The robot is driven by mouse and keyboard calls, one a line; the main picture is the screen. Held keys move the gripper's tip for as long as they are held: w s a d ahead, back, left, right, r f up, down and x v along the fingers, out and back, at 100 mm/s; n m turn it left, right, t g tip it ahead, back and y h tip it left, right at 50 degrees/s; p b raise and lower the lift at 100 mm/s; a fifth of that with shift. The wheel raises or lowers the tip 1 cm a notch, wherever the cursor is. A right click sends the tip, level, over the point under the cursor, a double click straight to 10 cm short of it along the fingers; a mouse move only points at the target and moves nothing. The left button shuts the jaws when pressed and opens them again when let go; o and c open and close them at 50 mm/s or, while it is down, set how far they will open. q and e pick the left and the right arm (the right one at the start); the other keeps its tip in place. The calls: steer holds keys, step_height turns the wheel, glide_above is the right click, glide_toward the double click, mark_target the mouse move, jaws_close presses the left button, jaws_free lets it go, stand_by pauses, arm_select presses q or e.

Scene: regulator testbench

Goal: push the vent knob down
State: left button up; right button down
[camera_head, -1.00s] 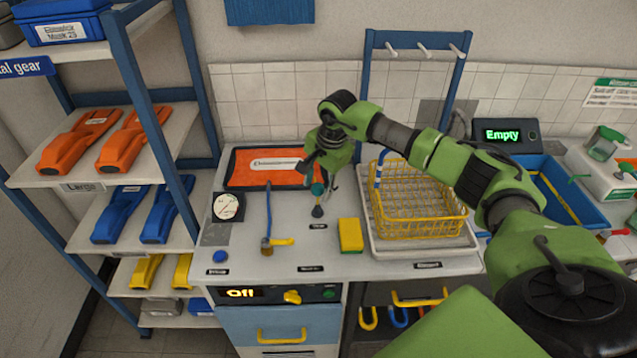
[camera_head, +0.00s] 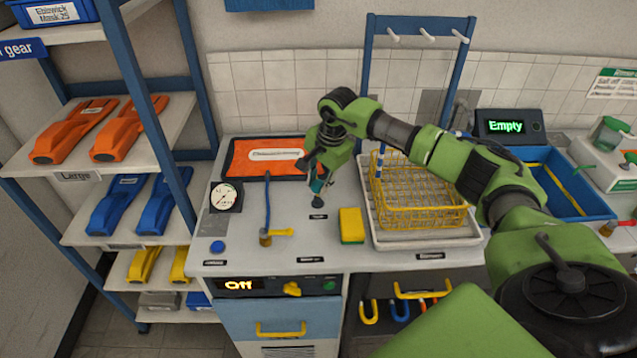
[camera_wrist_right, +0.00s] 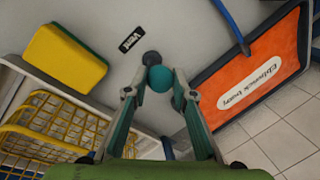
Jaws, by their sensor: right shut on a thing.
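The vent knob is a teal ball (camera_wrist_right: 161,78) on a dark base, beside the black "Vent" label (camera_wrist_right: 132,39) in the right wrist view. In the head view the knob (camera_head: 317,187) stands upright on the bench, partly hidden by my gripper. My right gripper (camera_head: 320,177) comes down on it from above. In the wrist view the fingers of this gripper (camera_wrist_right: 157,94) are closed around the teal ball, one on each side. My left gripper does not show.
A yellow sponge (camera_head: 352,225) and a yellow wire basket (camera_head: 420,212) on a white tray stand to the right of the knob. A blue hose (camera_head: 267,203) with a yellow-handled valve and a gauge (camera_head: 226,196) are to the left. An orange tray (camera_head: 240,158) lies behind.

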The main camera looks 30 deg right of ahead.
steer(key=shift+s+f, duration=0.1)
steer(key=c, duration=1.7)
jaws_free()
steer(key=shift+f, duration=0.1)
steer(key=v, duration=1.2)
